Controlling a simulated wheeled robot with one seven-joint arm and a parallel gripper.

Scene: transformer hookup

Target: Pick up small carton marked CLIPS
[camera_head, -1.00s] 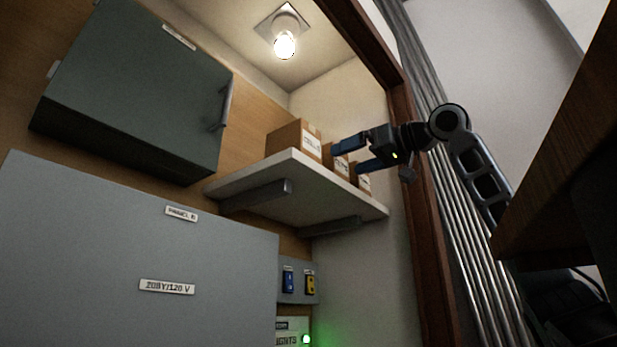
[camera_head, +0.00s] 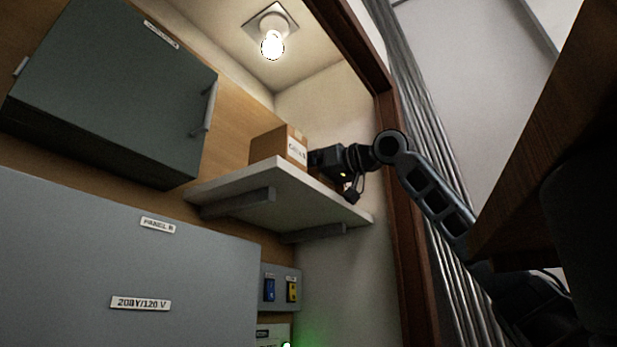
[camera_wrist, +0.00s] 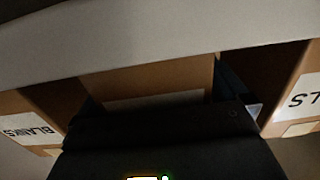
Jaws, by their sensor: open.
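The middle carton (camera_wrist: 150,82) is plain brown in the wrist view. A pale label strip shows low on it, mostly hidden behind my gripper, so the word CLIPS cannot be read. My gripper (camera_head: 318,160) is open and level with the cartons on the shelf, at the right of the large carton. In the wrist view, a dark blue finger (camera_wrist: 232,84) lies in the gap between the middle carton and the carton at right. The other finger is hard to make out. In the head view, my gripper hides the middle carton.
A large carton (camera_head: 280,146) stands on the pale shelf (camera_head: 280,196), close to my gripper's left. The wrist view shows a carton labelled BLANKS (camera_wrist: 30,131) at left and another (camera_wrist: 299,98) at right. A grey-green cabinet (camera_head: 110,90) hangs left of the shelf.

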